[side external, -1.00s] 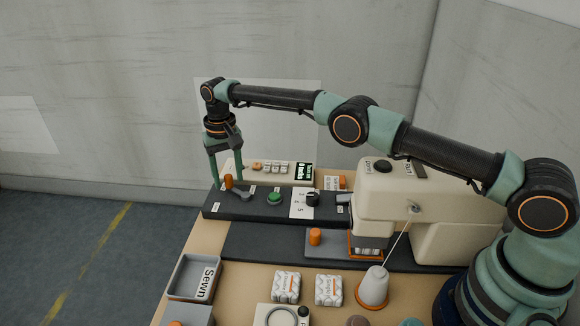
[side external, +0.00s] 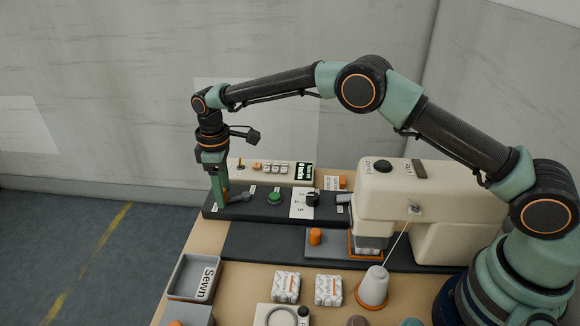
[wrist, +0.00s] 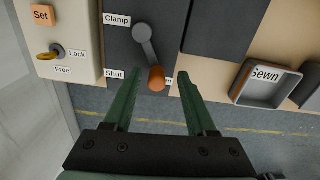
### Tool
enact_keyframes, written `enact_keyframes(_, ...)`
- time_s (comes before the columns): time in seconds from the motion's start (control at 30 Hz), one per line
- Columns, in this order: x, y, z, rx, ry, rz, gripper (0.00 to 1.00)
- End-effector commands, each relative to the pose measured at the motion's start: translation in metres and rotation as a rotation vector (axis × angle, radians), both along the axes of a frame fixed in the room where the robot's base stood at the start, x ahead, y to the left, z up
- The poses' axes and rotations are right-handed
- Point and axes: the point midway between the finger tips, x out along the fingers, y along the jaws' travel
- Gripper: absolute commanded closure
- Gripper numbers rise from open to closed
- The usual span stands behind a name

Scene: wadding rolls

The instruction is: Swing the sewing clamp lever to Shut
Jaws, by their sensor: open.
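The sewing clamp lever (wrist: 146,45) has a grey arm on a dark panel and an orange knob (wrist: 156,78). In the wrist view the arm points down and slightly right from its pivot. The "Shut" label (wrist: 115,73) lies left of the knob; another label on its right is mostly hidden by the knob. My gripper (wrist: 159,73) is open, with one green finger on each side of the knob in the picture. Contact cannot be told. In the side view my gripper (side external: 219,206) is low at the panel's left end, partly hiding the knob beside the lever (side external: 240,198).
A cream box with a key switch (wrist: 52,53) borders the panel. A green button (side external: 275,198) and a dial (side external: 312,199) sit farther right on the panel. The sewing machine (side external: 440,205) stands right, the "Sewn" tray (side external: 194,278) in front.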

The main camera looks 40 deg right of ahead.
Motion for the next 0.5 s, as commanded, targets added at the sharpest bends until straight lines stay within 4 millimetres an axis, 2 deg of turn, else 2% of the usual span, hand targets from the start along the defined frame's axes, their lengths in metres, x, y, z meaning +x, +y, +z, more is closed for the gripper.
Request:
enact_keyframes(0.03,0.003,0.001,0.014,0.003,-0.008,-0.007,0.43)
enact_keyframes(0.5,0.003,0.001,0.095,0.003,-0.008,-0.012,0.43)
